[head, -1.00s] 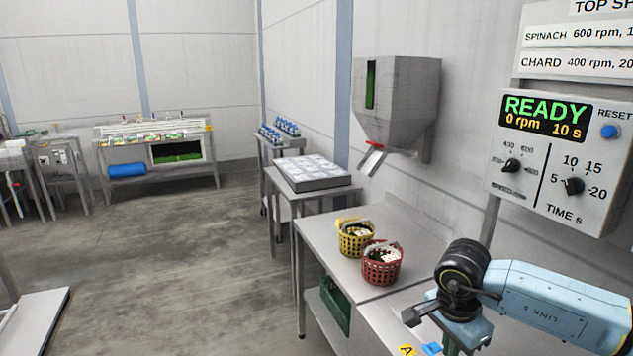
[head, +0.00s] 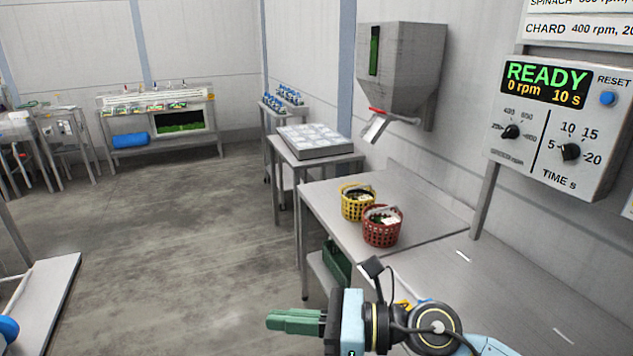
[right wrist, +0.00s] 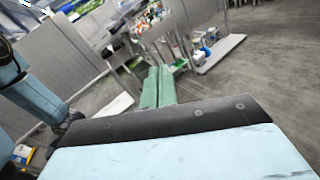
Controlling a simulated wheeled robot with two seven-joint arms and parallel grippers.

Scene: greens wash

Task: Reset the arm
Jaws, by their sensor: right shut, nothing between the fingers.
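My right gripper (head: 292,322) has green fingers and shows at the bottom middle of the head view, pointing left over the floor in front of the steel bench. It is shut and empty. In the right wrist view its two green fingers (right wrist: 158,88) lie side by side with nothing between them. My right arm comes in from the bottom right of the head view. My left gripper is not in view.
A yellow basket (head: 357,203) and a red basket (head: 382,228) stand on the steel bench (head: 330,192). A hopper (head: 400,75) and a control panel (head: 553,125) reading READY are on the right.

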